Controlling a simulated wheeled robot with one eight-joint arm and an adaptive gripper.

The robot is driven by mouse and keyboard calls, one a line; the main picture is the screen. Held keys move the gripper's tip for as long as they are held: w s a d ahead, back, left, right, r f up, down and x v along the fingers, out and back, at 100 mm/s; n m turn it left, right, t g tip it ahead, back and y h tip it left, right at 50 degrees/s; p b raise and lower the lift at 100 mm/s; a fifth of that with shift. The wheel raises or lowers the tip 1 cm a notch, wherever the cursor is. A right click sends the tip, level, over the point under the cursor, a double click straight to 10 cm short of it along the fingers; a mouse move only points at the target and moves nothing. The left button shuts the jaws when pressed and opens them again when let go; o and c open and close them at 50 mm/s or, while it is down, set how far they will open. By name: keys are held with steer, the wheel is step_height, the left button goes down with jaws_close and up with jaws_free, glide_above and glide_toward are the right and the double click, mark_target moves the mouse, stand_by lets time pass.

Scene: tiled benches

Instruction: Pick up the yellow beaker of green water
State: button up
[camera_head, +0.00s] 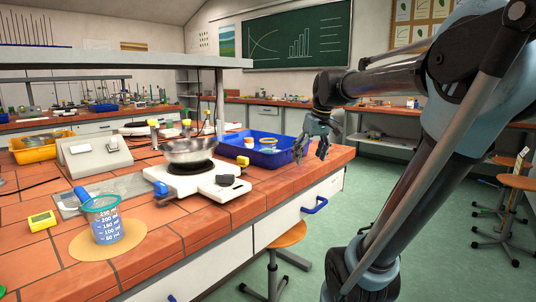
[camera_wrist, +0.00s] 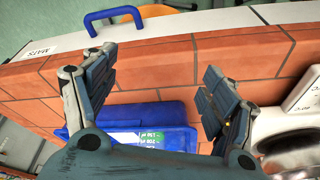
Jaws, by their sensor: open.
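A small beaker (camera_head: 268,144) with a yellow rim stands in the blue tray (camera_head: 234,152) near the bench's far right corner. In the wrist view a green patch with white markings (camera_wrist: 150,137) shows inside the tray (camera_wrist: 178,112), partly hidden by my gripper's body; it looks like the beaker's green water. My gripper (camera_head: 312,150) hangs over the bench's right end, just right of the tray. In the wrist view my gripper (camera_wrist: 160,66) has its fingers wide apart with bare tiles between them. It is open and empty.
A beaker with blue liquid (camera_head: 107,226) stands on a round cork mat (camera_head: 140,232) at the front left. A metal bowl (camera_head: 190,150) sits on a white hotplate (camera_head: 178,180). An overhead shelf (camera_head: 120,62) spans the bench's back. A stool (camera_head: 287,235) stands below the bench edge.

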mark_target(266, 148)
steer(key=w+a+r+n+y, duration=0.1)
steer(key=w+a+r+n, duration=0.1)
steer(key=w+a+r, duration=0.55)
steer(key=w+a+r+n+y, duration=0.1)
steer(key=w+a+r+n, duration=0.3)
steer(key=w, duration=0.6)
steer(key=shift+m, duration=0.7)
steer(key=x, duration=1.6)
steer(key=shift+f, duration=0.2)
steer(key=c, duration=1.2)
steer(key=shift+c, duration=0.2)
